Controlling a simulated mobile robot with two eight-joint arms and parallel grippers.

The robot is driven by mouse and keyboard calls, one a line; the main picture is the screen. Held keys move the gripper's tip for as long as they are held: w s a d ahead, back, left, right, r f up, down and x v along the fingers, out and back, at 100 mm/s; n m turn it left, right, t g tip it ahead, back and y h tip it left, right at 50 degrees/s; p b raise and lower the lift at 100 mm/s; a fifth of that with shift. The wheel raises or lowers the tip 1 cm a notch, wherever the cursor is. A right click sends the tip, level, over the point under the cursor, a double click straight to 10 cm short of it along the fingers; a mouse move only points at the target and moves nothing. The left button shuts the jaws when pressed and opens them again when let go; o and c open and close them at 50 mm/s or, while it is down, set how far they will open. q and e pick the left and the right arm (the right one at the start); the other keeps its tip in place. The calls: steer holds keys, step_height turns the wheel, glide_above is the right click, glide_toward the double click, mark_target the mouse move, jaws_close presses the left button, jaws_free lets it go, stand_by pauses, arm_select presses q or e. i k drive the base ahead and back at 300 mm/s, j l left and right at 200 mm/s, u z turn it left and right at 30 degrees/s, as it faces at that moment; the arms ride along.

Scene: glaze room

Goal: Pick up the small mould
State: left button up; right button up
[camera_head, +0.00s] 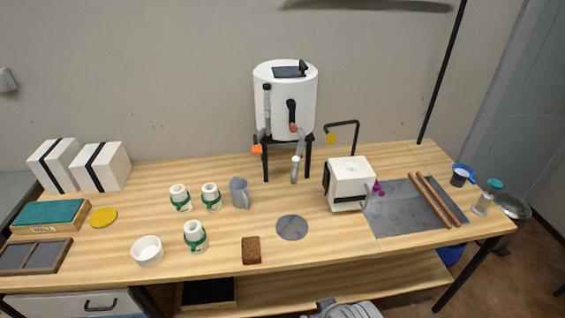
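Two white blocks with black straps, which look like strapped moulds, stand side by side at the back left of the table. The left one (48,160) looks slightly narrower than the right one (114,168). They stand close together, and I cannot tell for sure which is the small mould. A white boxy object (350,178) with a grey bar on its front and a purple knob stands right of the middle; I cannot tell exactly what it is. Neither of my grippers shows in the head view.
A white tank (285,105) on a black stand is at the back middle. Green-banded white cups (195,238), a grey jug (240,193), a white bowl (147,252) and a brown sponge (251,251) stand left of the middle. Wooden rods (428,205) lie on a grey slab (385,215) at right.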

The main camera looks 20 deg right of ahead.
mark_target(200, 249)
steer(key=i+u, duration=0.6)
steer(key=u, duration=0.2)
